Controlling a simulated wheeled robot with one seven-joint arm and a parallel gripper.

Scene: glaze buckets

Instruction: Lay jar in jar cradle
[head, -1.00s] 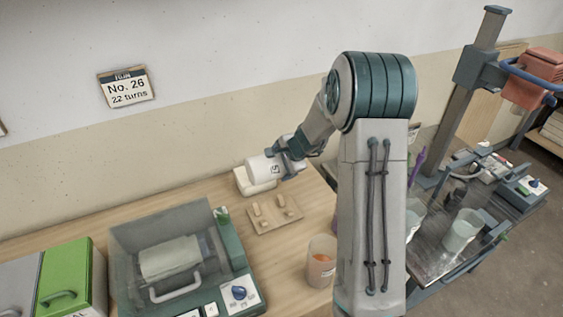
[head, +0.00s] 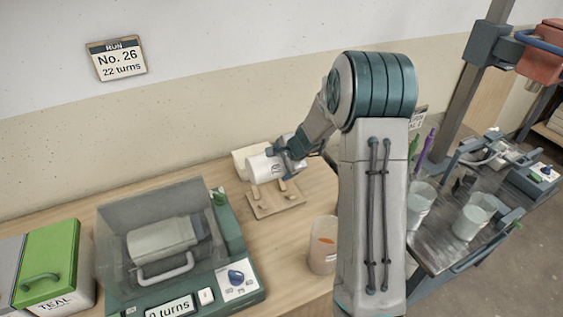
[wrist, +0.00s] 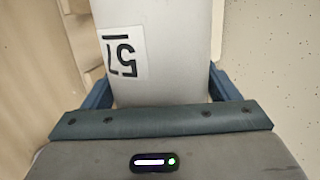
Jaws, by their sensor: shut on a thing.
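The white jar (head: 262,169) lies sideways in my gripper (head: 281,160), which is shut on it. In the wrist view the jar (wrist: 180,40) runs away between the two blue fingers (wrist: 160,92), with a black-numbered label upside down on it. The jar cradle (head: 262,212) is a wooden board with short upright pegs (head: 284,188) on the bench. In the head view the jar is low over the cradle's back edge, with the pegs in front of it. I cannot tell whether it touches the cradle.
A white object (head: 243,155) stands behind the jar near the wall. A clear-lidded machine (head: 110,240) stands to the left, with a green box (head: 50,255) beyond it. A pinkish cup (head: 322,257) stands right of the cradle, close to my arm.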

